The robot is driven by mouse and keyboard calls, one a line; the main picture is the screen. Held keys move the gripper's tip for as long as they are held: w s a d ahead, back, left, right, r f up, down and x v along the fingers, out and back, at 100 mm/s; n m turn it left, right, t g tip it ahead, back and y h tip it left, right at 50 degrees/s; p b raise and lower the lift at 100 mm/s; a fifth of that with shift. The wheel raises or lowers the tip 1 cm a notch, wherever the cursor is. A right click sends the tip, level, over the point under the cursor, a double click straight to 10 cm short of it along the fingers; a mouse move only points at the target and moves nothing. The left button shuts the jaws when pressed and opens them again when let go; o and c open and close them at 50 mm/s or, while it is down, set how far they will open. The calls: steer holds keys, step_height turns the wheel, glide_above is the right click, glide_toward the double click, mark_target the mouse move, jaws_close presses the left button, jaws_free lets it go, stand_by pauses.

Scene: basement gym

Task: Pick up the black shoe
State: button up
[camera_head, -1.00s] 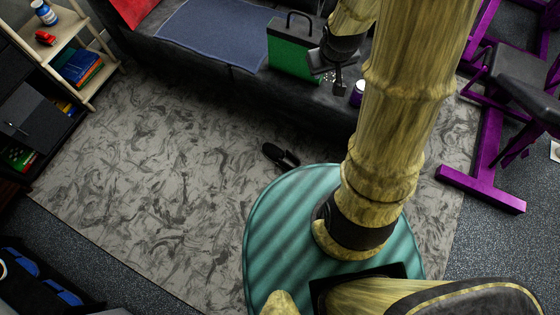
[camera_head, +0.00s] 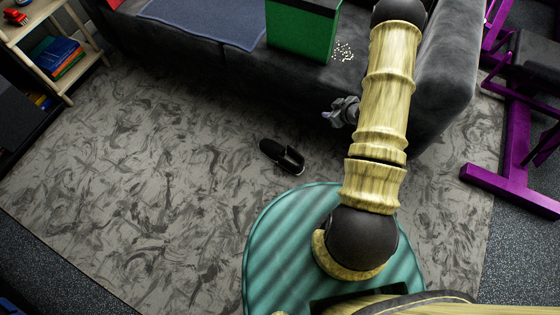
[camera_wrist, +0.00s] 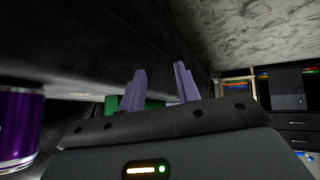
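The black shoe (camera_head: 282,155) lies on the grey patterned carpet in the head view, just beyond the edge of my teal round base. I cannot make it out in the wrist view. My gripper (camera_head: 329,116) is in front of the dark sofa, up and to the right of the shoe in the picture and apart from it. In the wrist view its two purple-grey fingers (camera_wrist: 159,88) stand apart with nothing between them.
A dark sofa (camera_head: 200,70) runs along the back, with a green box (camera_head: 300,28) and white bits (camera_head: 343,51) on it. A purple can (camera_wrist: 20,125) is close at left in the wrist view. Purple gym equipment (camera_head: 512,180) stands right. The carpet (camera_head: 150,180) left of the shoe is clear.

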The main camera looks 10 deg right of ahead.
steer(key=s+a+f+y+b, duration=0.1)
steer(key=s+f+y+b, duration=0.1)
steer(key=f, duration=0.7)
steer(key=s+a+f+t+y+b, duration=0.1)
steer(key=s+f+b, duration=0.4)
steer(key=f, duration=0.5)
steer(key=s+a+f+n+t+y+b, duration=0.1)
steer(key=s+a+f+y+b, duration=0.1)
steer(key=f+b, duration=0.5)
step_height(320, 180, down, 3)
steer(key=shift+s+a+f+y, duration=0.1)
steer(key=shift+s+a+y, duration=0.3)
steer(key=shift+s, duration=0.75)
steer(key=b, duration=0.7)
glide_toward(284, 159)
steer(key=shift+w+a+f, duration=0.3)
steer(key=shift+w+f, duration=0.2)
steer(key=shift+w+a+f, duration=0.3)
steer(key=shift+w+f, duration=0.25)
steer(key=shift+w+a, duration=0.3)
steer(key=b+x, duration=0.2)
steer(key=x, duration=0.1)
steer(key=b+x, duration=0.1)
steer(key=x, duration=0.1)
steer(key=shift+a+r+b, duration=0.2)
steer(key=shift+r+b, duration=0.05)
steer(key=shift+b, duration=0.1)
